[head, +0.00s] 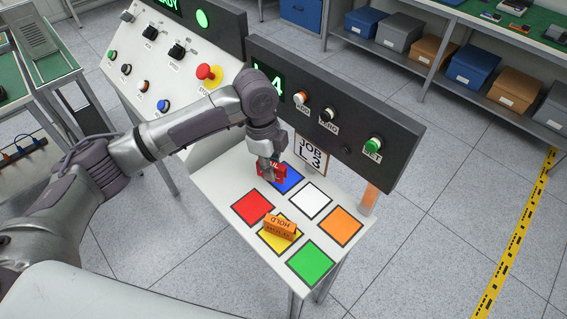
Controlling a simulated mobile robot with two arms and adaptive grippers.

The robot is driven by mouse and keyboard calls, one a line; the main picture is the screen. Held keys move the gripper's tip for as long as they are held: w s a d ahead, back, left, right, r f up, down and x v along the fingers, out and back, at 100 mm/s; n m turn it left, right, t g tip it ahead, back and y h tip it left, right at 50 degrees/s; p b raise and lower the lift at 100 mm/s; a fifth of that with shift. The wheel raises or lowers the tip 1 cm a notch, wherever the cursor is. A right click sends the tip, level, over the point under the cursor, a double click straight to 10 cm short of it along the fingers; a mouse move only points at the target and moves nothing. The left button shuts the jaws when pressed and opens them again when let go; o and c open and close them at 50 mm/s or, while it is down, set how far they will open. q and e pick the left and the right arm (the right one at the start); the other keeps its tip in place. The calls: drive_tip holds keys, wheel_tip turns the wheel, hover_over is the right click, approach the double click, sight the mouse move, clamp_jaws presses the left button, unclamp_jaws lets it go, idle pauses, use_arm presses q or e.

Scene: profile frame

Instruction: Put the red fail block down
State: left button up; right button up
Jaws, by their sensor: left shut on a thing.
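The red fail block (264,174) is in my left gripper (269,166), its label partly hidden by the fingers. The gripper is shut on it. The block is at the left part of the blue square (291,182) on the white table; I cannot tell whether it touches the surface. The red square (252,208) lies just in front of it and is bare. An orange block marked HOLD (280,228) stands on the yellow square (266,241). My right gripper is not in view.
The white square (311,200), orange square (342,226) and green square (310,263) are bare. A JOB L3 card (311,153) stands behind the squares. A dark panel (385,125) with buttons rises behind the table. A sloped console (150,75) is at left.

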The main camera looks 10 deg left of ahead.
sight(283, 168)
use_arm(q)
drive_tip(key=w+d, duration=0.2)
drive_tip(key=shift+w, duration=0.35)
drive_tip(key=shift+w+d, duration=0.1)
drive_tip(key=shift+w, duration=0.2)
drive_tip(key=shift+f+p, duration=0.25)
drive_tip(key=shift+p, duration=0.1)
wheel_tip(283, 168, down, 3)
drive_tip(key=shift+r+p, duration=0.1)
drive_tip(key=shift+p, duration=0.4)
drive_tip(key=shift+f, duration=0.25)
drive_tip(key=o, duration=0.7)
drive_tip(key=shift+o, duration=0.6)
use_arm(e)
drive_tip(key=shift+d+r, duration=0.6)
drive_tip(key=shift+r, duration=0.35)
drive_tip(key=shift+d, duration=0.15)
